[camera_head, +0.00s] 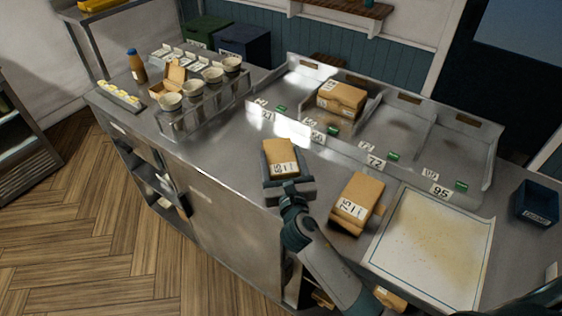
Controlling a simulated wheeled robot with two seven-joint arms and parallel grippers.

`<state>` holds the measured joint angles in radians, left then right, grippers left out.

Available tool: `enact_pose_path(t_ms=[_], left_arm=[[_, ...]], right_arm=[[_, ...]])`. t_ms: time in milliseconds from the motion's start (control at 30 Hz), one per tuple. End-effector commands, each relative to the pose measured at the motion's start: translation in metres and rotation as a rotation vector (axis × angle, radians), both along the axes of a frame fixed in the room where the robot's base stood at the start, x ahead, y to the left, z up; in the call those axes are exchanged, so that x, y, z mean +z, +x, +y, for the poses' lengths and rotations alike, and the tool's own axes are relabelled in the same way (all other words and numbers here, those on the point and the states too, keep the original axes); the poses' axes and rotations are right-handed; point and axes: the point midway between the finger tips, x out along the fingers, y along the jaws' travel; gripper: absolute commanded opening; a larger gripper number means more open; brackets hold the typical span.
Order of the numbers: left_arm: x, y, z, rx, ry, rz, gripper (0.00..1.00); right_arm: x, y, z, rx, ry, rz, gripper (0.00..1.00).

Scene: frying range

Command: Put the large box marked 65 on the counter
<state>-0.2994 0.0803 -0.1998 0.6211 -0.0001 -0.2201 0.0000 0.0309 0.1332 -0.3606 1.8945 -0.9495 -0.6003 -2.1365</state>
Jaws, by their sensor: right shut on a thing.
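My right gripper (289,183) is in the middle of the view, with its arm coming in from the lower right. It is shut on a brown box (280,153) with a white label, over the front part of the steel counter (228,150). I cannot tell whether this box touches the counter. A second brown box (362,190) with a white label lies on the counter to the right of the gripper. Another brown box (341,95) sits in a compartment of the divided tray at the back. The box labels are too small to read surely, so I cannot tell which is marked 65. My left gripper is not in view.
The divided steel tray (405,172) has number tags along its front, one reading 72 and one 95. A pale mat (440,245) lies at the right, with a dark blue bin (537,203) beyond it. Cups (170,102) and a bottle (137,66) stand at the left.

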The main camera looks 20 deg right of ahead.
Motion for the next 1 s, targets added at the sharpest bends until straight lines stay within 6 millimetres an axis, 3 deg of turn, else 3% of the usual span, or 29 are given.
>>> enact_pose_path(t_ms=[267,300,367,400,767,1000], left_arm=[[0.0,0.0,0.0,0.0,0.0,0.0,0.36],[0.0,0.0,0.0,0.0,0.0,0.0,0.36],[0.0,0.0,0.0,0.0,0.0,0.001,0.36],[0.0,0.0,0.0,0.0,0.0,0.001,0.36],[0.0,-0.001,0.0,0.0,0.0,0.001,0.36],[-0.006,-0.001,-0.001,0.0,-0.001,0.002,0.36]], right_arm=[[0.001,0.0,0.0,0.0,0.0,0.0,0.22],[0.0,0.0,0.0,0.0,0.0,0.0,0.69],[0.0,0.0,0.0,0.0,0.001,0.0,0.83],[0.0,0.0,0.0,0.0,0.001,0.0,0.85],[0.0,-0.002,0.0,0.0,0.0,0.0,0.85],[-0.001,-0.022,0.003,0.001,0.0,0.0,0.85]])
